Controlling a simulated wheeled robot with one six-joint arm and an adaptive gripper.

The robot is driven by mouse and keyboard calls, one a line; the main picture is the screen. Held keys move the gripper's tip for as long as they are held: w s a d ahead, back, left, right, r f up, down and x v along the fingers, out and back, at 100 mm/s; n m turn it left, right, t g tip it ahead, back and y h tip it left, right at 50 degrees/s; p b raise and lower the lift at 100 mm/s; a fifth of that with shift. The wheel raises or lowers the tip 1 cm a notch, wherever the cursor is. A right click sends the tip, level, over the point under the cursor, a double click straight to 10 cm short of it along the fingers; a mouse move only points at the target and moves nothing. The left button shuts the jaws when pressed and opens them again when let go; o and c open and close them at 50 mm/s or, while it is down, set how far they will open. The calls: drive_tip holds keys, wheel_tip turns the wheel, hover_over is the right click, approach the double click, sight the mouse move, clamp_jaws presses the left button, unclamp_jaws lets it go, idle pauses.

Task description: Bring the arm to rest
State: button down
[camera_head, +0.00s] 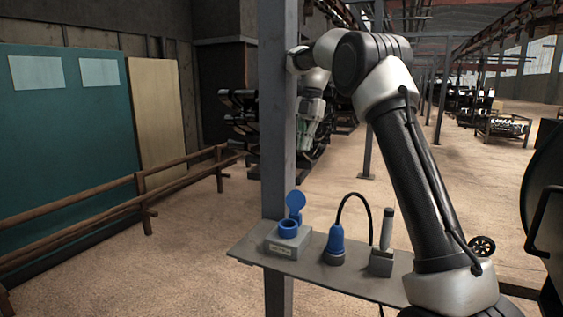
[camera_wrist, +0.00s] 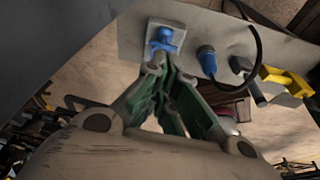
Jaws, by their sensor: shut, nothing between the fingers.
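My arm rises at the right of the head view and bends over at its top, with the wrist hanging down on the left near the grey post. My gripper (camera_head: 303,140) is partly seen there, above and behind the shelf, its tips hard to make out. In the wrist view my gripper (camera_wrist: 160,68) has its green fingers drawn together at the tips, with nothing between them. It overlaps the blue socket (camera_wrist: 166,40) in that picture; I cannot tell the distance, but the head view shows the gripper well above the shelf.
A narrow grey shelf (camera_head: 320,272) by the post (camera_head: 277,120) carries a grey box with a blue lidded socket (camera_head: 290,228), a blue plug (camera_head: 335,246) with a black cable and a grey-handled tool (camera_head: 384,245). A wooden rail (camera_head: 110,190) runs along the left. Open floor lies between.

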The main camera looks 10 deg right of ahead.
drive_tip(key=s+d+r+m+t+h, duration=0.1)
drive_tip(key=s+d+r+m+t, duration=0.15)
drive_tip(key=s+m, duration=0.5)
drive_tip(key=s+d+r+m+t, duration=0.1)
drive_tip(key=s+r+m, duration=0.3)
drive_tip(key=s, duration=0.7)
drive_tip(key=s+d+f+m+t, duration=0.1)
drive_tip(key=s+f+m, duration=0.3)
drive_tip(key=s, duration=0.3)
drive_tip(key=s+d+f+m+h, duration=0.1)
drive_tip(key=s+f+m, duration=0.3)
drive_tip(key=s+m, duration=0.2)
drive_tip(key=s+d+f+m+t, duration=0.1)
drive_tip(key=s+f+m, duration=0.3)
drive_tip(key=s, duration=0.4)
drive_tip(key=shift+s+d+m+t, duration=0.35)
drive_tip(key=shift+s+d+m, duration=0.1)
drive_tip(key=shift+m, duration=0.3)
